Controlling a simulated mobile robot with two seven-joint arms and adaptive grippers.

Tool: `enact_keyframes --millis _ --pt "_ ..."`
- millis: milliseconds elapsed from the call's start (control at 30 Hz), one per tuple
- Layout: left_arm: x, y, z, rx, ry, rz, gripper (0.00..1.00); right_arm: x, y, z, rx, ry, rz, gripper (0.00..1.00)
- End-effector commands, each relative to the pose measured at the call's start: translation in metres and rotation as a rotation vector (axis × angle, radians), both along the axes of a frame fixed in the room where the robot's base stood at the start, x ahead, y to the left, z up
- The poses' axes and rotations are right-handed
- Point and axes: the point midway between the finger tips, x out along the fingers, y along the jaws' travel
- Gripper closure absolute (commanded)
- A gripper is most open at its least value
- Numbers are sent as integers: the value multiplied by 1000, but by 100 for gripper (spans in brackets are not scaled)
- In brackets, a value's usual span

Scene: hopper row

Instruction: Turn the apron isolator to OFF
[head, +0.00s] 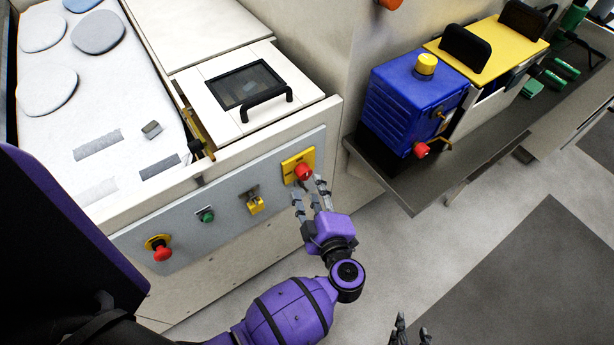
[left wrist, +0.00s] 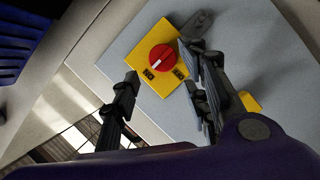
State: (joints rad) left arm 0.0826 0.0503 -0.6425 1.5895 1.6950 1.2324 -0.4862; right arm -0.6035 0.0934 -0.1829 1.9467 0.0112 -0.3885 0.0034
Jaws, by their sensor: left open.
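The isolator is a red rotary knob (head: 304,171) on a yellow plate (head: 290,167) at the right end of the grey front panel. My left gripper (head: 311,188) is open and empty just in front of the knob. In the left wrist view its fingers (left wrist: 165,62) stand either side of the knob, apparently apart from it. My right gripper (head: 411,332) shows only its fingertips at the bottom edge.
The panel also carries a yellow toggle or latch (head: 255,204), a green button (head: 206,215) and a red mushroom button (head: 161,252). A blue box (head: 405,100) with its own red knob (head: 421,150) stands on a dark shelf to the right. Floor in front is clear.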

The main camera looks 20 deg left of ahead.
Motion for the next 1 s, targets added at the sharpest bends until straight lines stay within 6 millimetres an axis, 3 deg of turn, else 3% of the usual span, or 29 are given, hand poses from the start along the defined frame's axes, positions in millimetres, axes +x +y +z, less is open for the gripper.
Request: enact_keyframes --millis 100,300,667,1000 --pt "20 12 0 5 -8 -2 58 6 1 8 2 -14 -1 60" --pt "40 25 -6 2 -6 -3 58 10 3 12 8 -23 -3 60" --pt "45 29 -10 -1 -3 -1 58 9 5 11 10 -19 -3 60" --pt "45 28 -9 -1 -5 -2 99 9 5 11 9 -18 0 60"
